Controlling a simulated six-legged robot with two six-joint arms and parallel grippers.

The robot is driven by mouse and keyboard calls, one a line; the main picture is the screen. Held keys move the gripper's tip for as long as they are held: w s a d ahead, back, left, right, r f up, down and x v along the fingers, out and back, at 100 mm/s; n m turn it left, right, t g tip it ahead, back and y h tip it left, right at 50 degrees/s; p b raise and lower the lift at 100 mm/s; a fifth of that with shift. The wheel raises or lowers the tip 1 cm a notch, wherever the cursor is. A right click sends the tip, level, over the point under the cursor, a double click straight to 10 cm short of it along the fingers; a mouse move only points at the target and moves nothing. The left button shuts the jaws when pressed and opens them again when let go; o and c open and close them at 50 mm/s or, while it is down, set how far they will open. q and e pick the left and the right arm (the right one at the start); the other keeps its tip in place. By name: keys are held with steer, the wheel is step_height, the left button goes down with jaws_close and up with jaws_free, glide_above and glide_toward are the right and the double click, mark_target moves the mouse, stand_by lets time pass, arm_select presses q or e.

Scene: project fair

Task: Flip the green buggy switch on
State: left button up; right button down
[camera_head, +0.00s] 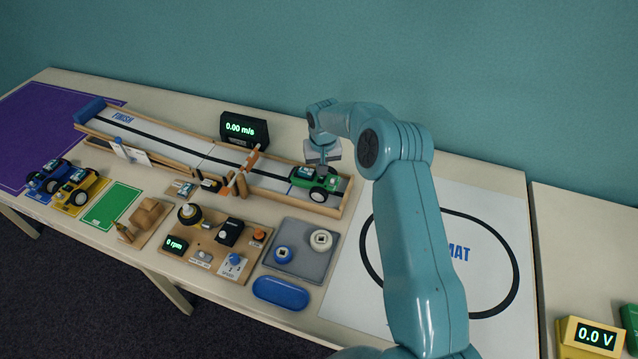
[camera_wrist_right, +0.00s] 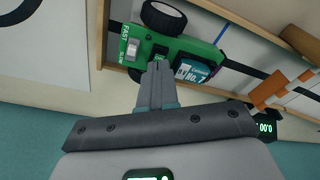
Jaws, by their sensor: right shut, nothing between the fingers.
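The green buggy (camera_head: 315,182) stands on the right end of the wooden track. In the right wrist view, the green buggy (camera_wrist_right: 190,52) fills the upper middle, with a white rocker switch (camera_wrist_right: 133,47) between FAST and SLOW labels and a small black switch (camera_wrist_right: 160,52) near the fingertips. My right gripper (camera_head: 322,168) is over the buggy from behind. In the wrist view its closed fingers (camera_wrist_right: 158,68) are empty and end at or just above the black switch; I cannot tell if they touch. The switch's position is unclear. My left gripper is not in view.
The track (camera_head: 190,150) has low wooden walls and an orange-topped gate (camera_head: 243,172). A display (camera_head: 244,130) reading 0.00 m/s stands behind it. Blue (camera_head: 48,176) and yellow (camera_head: 80,192) buggies stand at left.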

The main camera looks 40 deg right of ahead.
steer(key=shift+f+b, duration=0.75)
steer(key=shift+f, duration=0.05)
stand_by(0.4)
steer(key=shift+r+p, duration=1.8)
steer(key=shift+r, duration=1.75)
steer(key=shift+f, duration=0.1)
